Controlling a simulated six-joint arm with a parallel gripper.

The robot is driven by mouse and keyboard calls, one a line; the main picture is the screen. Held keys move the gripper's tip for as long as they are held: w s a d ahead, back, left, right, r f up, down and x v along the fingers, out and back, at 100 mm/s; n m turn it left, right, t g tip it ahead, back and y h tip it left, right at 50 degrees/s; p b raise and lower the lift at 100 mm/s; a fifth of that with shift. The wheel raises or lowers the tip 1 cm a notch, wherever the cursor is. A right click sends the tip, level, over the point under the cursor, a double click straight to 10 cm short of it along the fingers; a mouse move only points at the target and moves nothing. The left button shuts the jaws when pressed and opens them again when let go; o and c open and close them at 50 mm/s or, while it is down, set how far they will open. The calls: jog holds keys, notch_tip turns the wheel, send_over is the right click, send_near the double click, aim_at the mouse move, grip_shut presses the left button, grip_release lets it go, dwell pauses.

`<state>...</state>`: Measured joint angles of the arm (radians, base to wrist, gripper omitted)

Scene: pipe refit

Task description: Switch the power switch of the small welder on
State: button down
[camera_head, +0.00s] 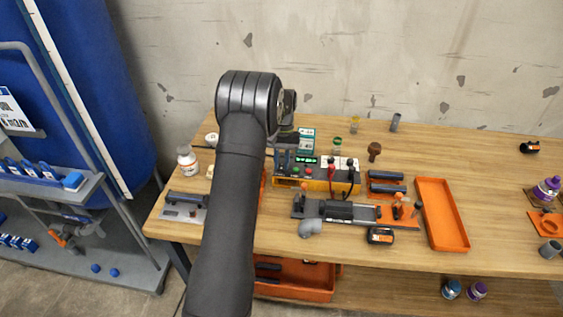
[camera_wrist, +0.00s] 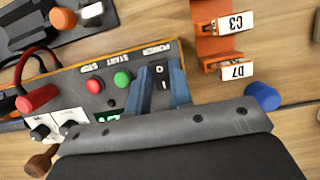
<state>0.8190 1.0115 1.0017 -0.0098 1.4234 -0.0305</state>
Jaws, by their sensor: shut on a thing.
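The small welder is an orange-yellow box with a dark panel (camera_head: 318,182); in the wrist view its panel (camera_wrist: 70,88) lies at an angle and carries a green START button, a red STOP button and a label POWER. The power switch (camera_wrist: 160,76) is a black rocker marked O and I, under that label. My gripper (camera_wrist: 161,68) has its two blue fingers on either side of the rocker, shut on it. Which way the rocker is tipped I cannot tell. In the head view my arm hides much of the gripper and the switch end of the welder.
Red and black plugs (camera_wrist: 38,98) with cables are at the welder's other end. An orange holder (camera_wrist: 207,42) with labels C3 and D7 stands close to the fingers. A clamp fixture (camera_head: 335,210) lies before the welder, and an orange tray (camera_head: 462,243) is to the right.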

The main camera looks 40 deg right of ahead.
jog(key=c, duration=1.3)
grip_release()
jog(key=v, duration=1.7)
jog(key=shift+r, duration=0.15)
jog(key=x, duration=1.7)
jog(key=shift+f, duration=0.2)
jog(key=shift+r, duration=0.15)
